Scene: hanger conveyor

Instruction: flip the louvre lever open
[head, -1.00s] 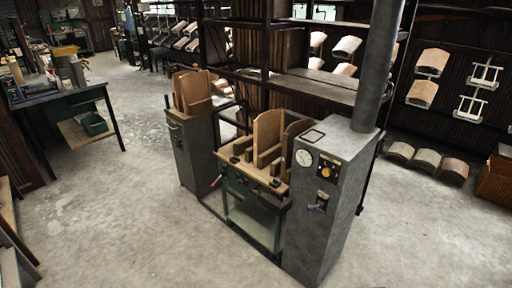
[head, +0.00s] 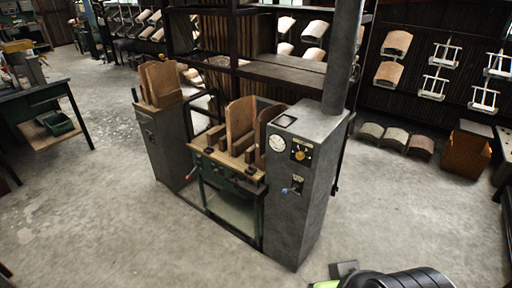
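A tall grey cabinet (head: 296,230) with a pipe on top stands right of centre. Its front has a round white gauge (head: 277,143), a dial panel (head: 301,151) and, lower down, a small lever with a blue knob (head: 285,191) beside a dark plate (head: 297,184). The knob points left. No louvre slats can be made out, and which control is the louvre lever cannot be told for certain. A dark ribbed part with bright green, probably my arm, shows at the bottom right edge. My gripper's fingers are not seen.
A green-framed bench (head: 232,166) with upright wooden boards joins the cabinet on its left, with a shorter grey cabinet (head: 165,155) beyond. A crate (head: 467,155) stands at the right. The concrete floor in front is clear.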

